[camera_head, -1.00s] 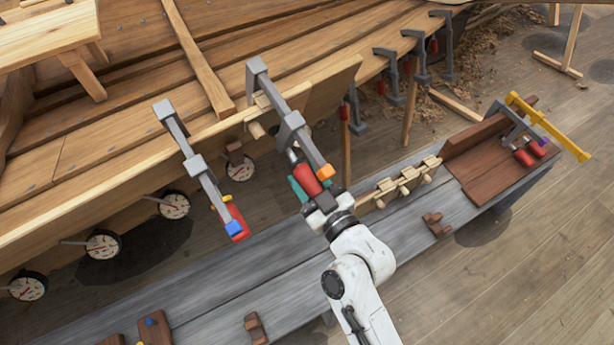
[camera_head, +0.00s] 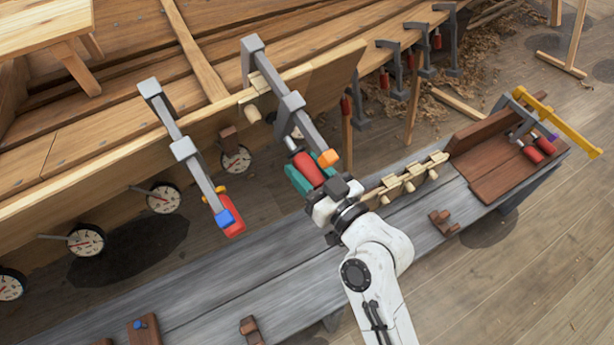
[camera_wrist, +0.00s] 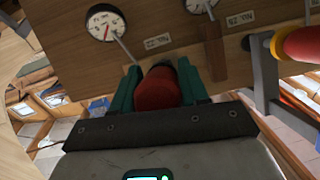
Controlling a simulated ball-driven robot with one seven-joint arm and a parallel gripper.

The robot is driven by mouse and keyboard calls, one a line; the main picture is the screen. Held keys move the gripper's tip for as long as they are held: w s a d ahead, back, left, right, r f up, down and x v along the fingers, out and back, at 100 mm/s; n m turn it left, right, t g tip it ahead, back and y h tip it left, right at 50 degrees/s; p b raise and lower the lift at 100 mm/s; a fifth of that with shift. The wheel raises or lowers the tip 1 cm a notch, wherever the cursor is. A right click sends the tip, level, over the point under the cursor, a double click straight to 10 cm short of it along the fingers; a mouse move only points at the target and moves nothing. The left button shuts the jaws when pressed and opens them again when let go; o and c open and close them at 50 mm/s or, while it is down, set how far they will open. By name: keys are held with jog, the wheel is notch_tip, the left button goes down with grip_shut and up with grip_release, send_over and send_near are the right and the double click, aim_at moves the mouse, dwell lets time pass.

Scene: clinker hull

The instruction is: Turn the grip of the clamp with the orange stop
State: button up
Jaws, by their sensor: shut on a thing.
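The clamp with the orange stop (camera_head: 328,158) hangs on the hull's plank edge, its grey bar (camera_head: 271,72) running down toward me. Its red grip (camera_head: 308,169) lies between the green fingers of my gripper (camera_head: 304,178), which is shut on it. In the wrist view the red grip (camera_wrist: 159,89) sits between both green fingers, with its far end partly hidden. A second clamp with a blue stop (camera_head: 225,218) and a red grip (camera_head: 235,229) hangs to the left, apart from my gripper.
A grey bench (camera_head: 270,262) runs below the hull, bearing wooden pegs (camera_head: 409,183) and brown blocks. Several dial gauges (camera_head: 163,198) line the hull's underside. More clamps (camera_head: 435,40) hang at the back right. A yellow-barred clamp (camera_head: 560,125) lies at the bench's right end.

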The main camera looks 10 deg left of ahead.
jog(key=m+y+b, duration=0.1)
jog(key=m+g+b, duration=0.1)
jog(key=b, duration=0.1)
jog(key=shift+f+g+y+b, duration=0.25)
jog(key=shift+g+y+b, duration=0.05)
jog(key=shift+y, duration=0.1)
jog(key=shift+m+g+y+b, duration=0.3)
jog(key=shift+m+y+b, duration=0.2)
jog(key=shift+m+b, duration=0.45)
jog(key=m+y+b, duration=0.1)
jog(key=m+g+y+b, duration=0.1)
jog(key=m+b, duration=0.1)
jog(key=shift+s+r+m+y, duration=0.15)
jog(key=shift+m+y, duration=0.1)
jog(key=shift+y, duration=0.05)
jog(key=shift+g, duration=0.3)
jog(key=o, duration=0.7)
jog(key=shift+o, duration=1.4)
jog(key=shift+r, duration=0.15)
jog(key=b+v, duration=0.1)
jog(key=v, duration=0.9)
jog(key=shift+s+d+f, duration=0.25)
